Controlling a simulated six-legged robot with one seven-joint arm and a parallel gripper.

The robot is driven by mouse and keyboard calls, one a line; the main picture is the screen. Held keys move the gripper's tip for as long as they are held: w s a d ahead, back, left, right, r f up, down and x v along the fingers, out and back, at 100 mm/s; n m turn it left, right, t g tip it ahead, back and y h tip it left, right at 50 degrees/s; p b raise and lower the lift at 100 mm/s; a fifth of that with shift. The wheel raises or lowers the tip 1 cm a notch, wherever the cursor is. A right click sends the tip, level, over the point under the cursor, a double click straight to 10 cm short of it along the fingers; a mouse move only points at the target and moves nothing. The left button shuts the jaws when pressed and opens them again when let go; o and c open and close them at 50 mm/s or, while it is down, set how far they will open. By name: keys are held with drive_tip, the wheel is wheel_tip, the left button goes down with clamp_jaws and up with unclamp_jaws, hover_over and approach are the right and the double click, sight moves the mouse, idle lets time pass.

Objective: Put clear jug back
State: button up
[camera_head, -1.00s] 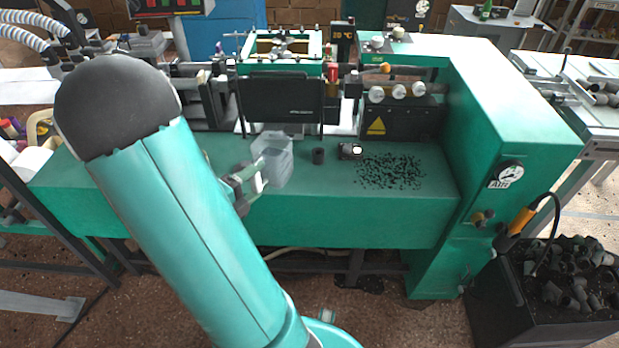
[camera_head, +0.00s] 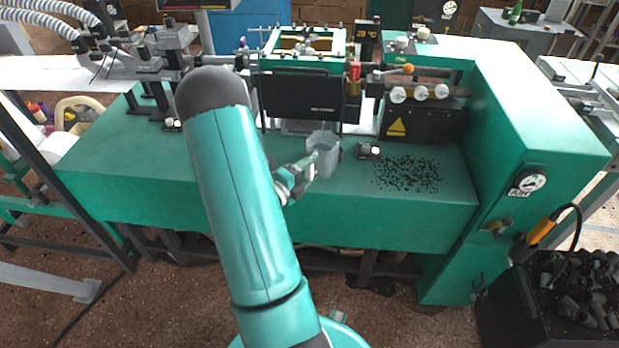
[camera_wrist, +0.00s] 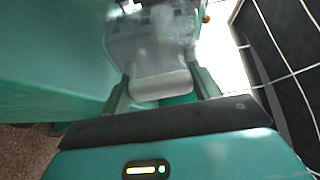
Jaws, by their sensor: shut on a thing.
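The clear jug (camera_head: 322,154) is a see-through container at the front part of the green machine's ledge, below the black panel. It also shows in the wrist view (camera_wrist: 150,45), between the fingers. My gripper (camera_head: 306,170) is shut on the jug from its left front side; in the wrist view my gripper (camera_wrist: 163,88) has a finger on each side of the jug's pale handle part. The jug looks about upright in the head view. I cannot tell whether its base touches the ledge.
The green ledge (camera_head: 400,220) has dark granules (camera_head: 408,174) scattered to the right and a small black block (camera_head: 369,151) beside the jug. The black panel (camera_head: 300,95) stands behind. A dark bin (camera_head: 560,310) of fittings stands at lower right.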

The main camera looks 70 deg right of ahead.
sight(308, 179)
drive_tip(key=shift+f, duration=1.55)
drive_tip(key=shift+f, duration=0.1)
drive_tip(key=o, duration=1)
drive_tip(key=shift+c, duration=0.2)
drive_tip(key=shift+w+a, duration=0.1)
drive_tip(key=shift+a, duration=0.05)
drive_tip(key=v, duration=1.1)
drive_tip(key=shift+a, duration=0.3)
drive_tip(key=shift+w, duration=0.1)
